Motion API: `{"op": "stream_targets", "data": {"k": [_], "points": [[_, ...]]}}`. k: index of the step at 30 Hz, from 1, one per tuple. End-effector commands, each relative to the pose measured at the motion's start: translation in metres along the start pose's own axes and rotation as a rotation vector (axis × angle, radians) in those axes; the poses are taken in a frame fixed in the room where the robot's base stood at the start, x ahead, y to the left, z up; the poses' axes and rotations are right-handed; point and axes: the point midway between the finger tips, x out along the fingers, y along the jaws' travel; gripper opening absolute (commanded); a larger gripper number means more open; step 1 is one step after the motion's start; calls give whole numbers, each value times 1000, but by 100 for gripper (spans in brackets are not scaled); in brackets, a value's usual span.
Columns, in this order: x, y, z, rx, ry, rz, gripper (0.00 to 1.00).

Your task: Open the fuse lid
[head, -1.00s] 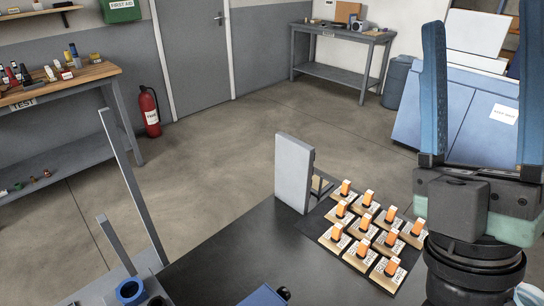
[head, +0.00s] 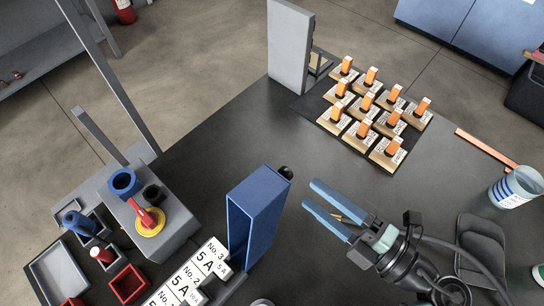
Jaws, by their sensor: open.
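The fuse lid appears to be the blue hollow cover (head: 256,210) at the centre of the head view. It stands up on edge, its hollow side facing left toward the white fuse blocks (head: 187,284) marked "5 A". A black knob (head: 285,173) sticks out at its upper right. Its hinge cannot be made out. My gripper (head: 310,193) is open and empty, just right of the lid. Its two blue fingers point left toward the lid, with a visible gap in the picture and nothing between them.
A grey block (head: 170,232) with a red knob on a yellow disc stands left of the lid, near small bins. Labelled samples with orange tops (head: 365,103) stand behind, beside a grey upright panel (head: 289,45). A cup (head: 513,188) is at right. Bare black tabletop lies between.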

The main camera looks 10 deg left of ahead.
Motion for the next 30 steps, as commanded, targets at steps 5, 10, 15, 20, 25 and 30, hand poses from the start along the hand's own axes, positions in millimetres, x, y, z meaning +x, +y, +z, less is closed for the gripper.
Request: {"op": "stream_targets", "data": {"k": [5,10,15,20,25,30], "points": [[39,1,-2,-1,6,0,62],[73,2,-1,-2,5,1,62],[97,1,0,-2,2,1,62],[107,1,0,-2,0,2,62],[109,1,0,-3,0,2,62],[109,1,0,-3,0,2,54]]}}
